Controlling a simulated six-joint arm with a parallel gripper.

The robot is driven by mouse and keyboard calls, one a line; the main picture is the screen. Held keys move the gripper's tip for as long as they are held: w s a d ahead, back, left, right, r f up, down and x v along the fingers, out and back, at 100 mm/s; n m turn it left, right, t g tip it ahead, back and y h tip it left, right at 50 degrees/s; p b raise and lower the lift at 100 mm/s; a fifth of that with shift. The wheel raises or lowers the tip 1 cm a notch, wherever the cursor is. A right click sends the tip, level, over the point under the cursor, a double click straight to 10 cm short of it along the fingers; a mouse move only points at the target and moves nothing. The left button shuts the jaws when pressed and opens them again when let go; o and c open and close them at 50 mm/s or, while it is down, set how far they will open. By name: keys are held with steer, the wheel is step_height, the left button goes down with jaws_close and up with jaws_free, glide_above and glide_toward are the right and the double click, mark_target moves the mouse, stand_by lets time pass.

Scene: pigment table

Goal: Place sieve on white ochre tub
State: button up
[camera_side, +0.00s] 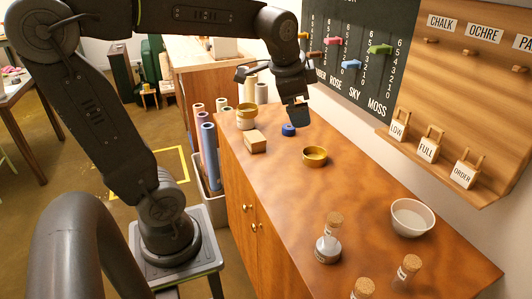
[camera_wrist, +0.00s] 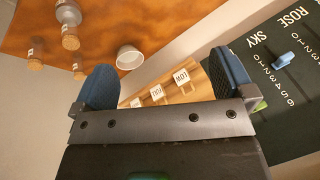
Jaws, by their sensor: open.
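A white labelled tub (camera_side: 246,123) stands at the far left part of the wooden cabinet top, with a brass-coloured round piece (camera_side: 247,109) on it; I cannot tell whether that piece is a lid or a sieve. A round brass-coloured vessel (camera_side: 315,157), which may be the sieve, sits apart on the cabinet top near the middle. My gripper (camera_side: 297,112) is raised above the far part of the top, beyond the brass vessel and right of the tub. Its blue fingers stand apart and empty in the wrist view (camera_wrist: 168,80). Neither tub nor brass vessel shows there.
A white bowl (camera_side: 411,217) and several corked bottles (camera_side: 328,246) stand on the nearer part.

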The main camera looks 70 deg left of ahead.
steer(key=s+d+f+n+t+h, duration=0.1)
steer(key=s+d+f+n, duration=0.3)
steer(key=s+d, duration=0.5)
steer(key=shift+s+d+f+n+h, duration=0.35)
steer(key=shift+s+h, duration=0.25)
steer(key=shift+s, duration=0.45)
